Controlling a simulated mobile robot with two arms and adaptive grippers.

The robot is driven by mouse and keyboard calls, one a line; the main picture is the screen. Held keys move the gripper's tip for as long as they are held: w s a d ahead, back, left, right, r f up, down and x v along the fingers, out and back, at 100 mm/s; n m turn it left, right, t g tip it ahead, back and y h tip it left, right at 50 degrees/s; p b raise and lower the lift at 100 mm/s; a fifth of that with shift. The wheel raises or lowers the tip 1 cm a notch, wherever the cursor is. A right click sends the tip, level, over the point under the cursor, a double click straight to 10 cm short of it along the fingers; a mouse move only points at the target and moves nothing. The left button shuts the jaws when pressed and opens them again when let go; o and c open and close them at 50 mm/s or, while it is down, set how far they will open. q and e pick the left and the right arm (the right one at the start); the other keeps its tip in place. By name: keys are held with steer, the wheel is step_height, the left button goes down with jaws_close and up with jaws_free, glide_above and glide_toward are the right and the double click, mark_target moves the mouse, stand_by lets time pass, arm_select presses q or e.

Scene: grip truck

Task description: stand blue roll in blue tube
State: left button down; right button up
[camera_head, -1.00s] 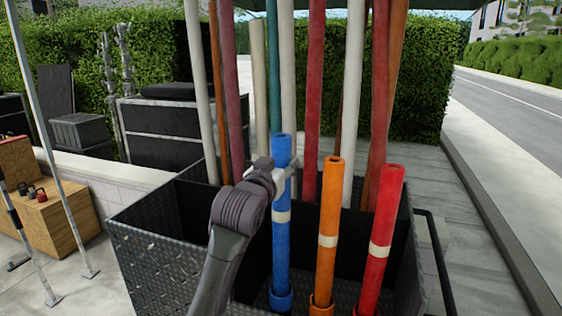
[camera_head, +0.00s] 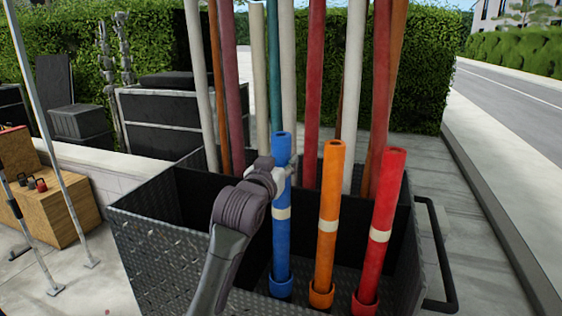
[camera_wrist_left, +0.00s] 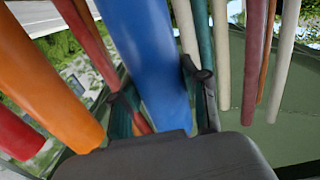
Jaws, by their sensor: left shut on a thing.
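The blue roll (camera_head: 281,240) stands upright, with a pale band around its middle. Its lower end is in the short blue tube (camera_head: 281,288) on the floor of the dark metal bin. My left gripper (camera_head: 285,171) is shut on the roll's upper part, just below its top. In the left wrist view the blue roll (camera_wrist_left: 152,60) fills the middle, with dark fingers on both sides of it. How deep the roll sits inside the tube is hidden by the tube wall. My right gripper is not in view.
An orange roll (camera_head: 328,240) and a red roll (camera_head: 382,232) stand in matching tubes right of the blue one. Several tall poles stand behind them in the bin (camera_head: 150,245). A black rail (camera_head: 440,255) runs along the bin's right side. A wooden box (camera_head: 55,210) is at left.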

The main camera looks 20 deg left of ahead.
arm_select(q)
steer(key=shift+f, duration=0.2)
stand_by(0.6)
steer(key=c, duration=0.5)
jaws_free()
steer(key=shift+f, duration=0.15)
steer(key=shift+s, duration=0.1)
